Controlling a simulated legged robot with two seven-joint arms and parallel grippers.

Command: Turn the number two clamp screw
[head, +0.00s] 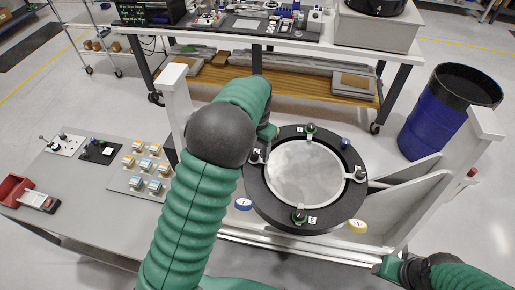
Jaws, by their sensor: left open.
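A round mirror (305,173) sits in a black ring (258,207) on a white fixture. Dark clamp screws with small white labels stand around the ring: a top one (310,129), a right one (360,175), a bottom one (299,216) and a left one (255,156). The labels are too small to read, so I cannot tell which is number two. My left gripper (267,134) is at the ring's upper left edge, close to the left clamp screw and mostly hidden behind my green arm. It is open. My right arm shows at the lower right; its gripper does not show.
Blue round tags (243,204) and a yellow one (357,226) sit around the ring. White fixture posts (176,105) rise on both sides. A grey table (85,205) at left holds small boxes (146,163) and a red bin (15,190). A blue barrel (435,120) stands at right.

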